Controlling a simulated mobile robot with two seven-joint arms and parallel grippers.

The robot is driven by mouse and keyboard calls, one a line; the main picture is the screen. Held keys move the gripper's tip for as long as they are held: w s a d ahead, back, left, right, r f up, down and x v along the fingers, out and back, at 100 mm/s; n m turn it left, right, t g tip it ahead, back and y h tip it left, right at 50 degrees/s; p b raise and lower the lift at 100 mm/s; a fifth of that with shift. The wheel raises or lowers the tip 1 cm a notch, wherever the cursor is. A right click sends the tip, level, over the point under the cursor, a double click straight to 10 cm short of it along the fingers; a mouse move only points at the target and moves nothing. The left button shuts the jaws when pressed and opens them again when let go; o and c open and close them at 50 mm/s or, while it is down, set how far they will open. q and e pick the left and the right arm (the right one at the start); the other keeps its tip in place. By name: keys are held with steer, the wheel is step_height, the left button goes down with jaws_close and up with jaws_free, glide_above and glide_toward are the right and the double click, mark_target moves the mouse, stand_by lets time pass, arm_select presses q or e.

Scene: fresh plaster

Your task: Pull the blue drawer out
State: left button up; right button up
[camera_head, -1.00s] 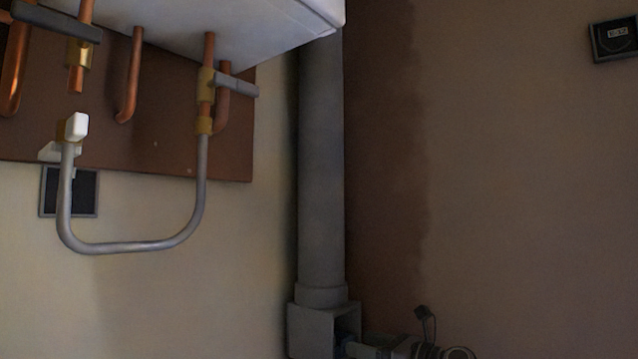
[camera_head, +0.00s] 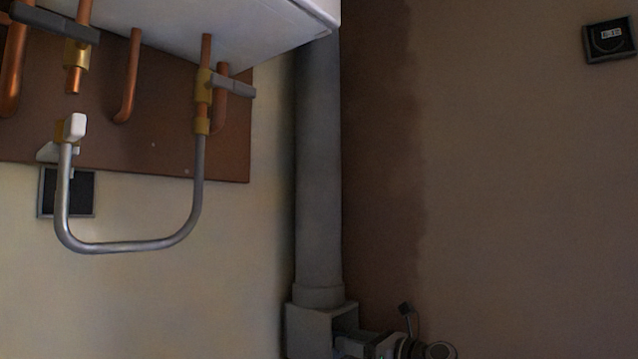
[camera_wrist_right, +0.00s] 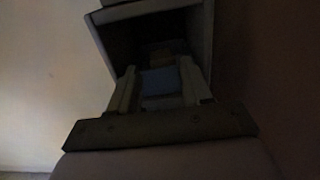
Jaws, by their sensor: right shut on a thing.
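The grey box (camera_head: 305,330) stands at the foot of the thick grey pipe, at the bottom of the head view, with its open side to the right. In the right wrist view its dark opening (camera_wrist_right: 204,40) is straight ahead. The blue drawer (camera_wrist_right: 160,82) shows as a dim blue face between the fingers, at the mouth of the box; its rear is hidden in shadow. My right gripper (camera_head: 348,343) reaches in from the right at the box opening. In the wrist view its two fingers (camera_wrist_right: 157,85) are shut on the drawer. My left gripper is in neither view.
The thick grey pipe (camera_head: 319,180) rises along the wall corner above the box. A bent grey pipe (camera_head: 125,246) and copper pipes (camera_head: 130,80) hang under a white unit (camera_head: 220,30) at upper left. The brown wall (camera_head: 520,200) at right is bare below a small dark panel (camera_head: 608,40).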

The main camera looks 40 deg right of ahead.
steer(key=shift+w+a+r, duration=0.1)
steer(key=shift+a, duration=0.1)
steer(key=shift+s+d+f, duration=0.1)
steer(key=shift+s+f, duration=0.1)
steer(key=shift+s, duration=0.2)
steer(key=shift+v, duration=2)
steer(key=shift+b+v, duration=0.6)
steer(key=shift+v, duration=1.75)
steer(key=shift+f, duration=0.15)
steer(key=o, duration=0.7)
steer(key=shift+o, duration=0.2)
steer(key=shift+d, duration=0.1)
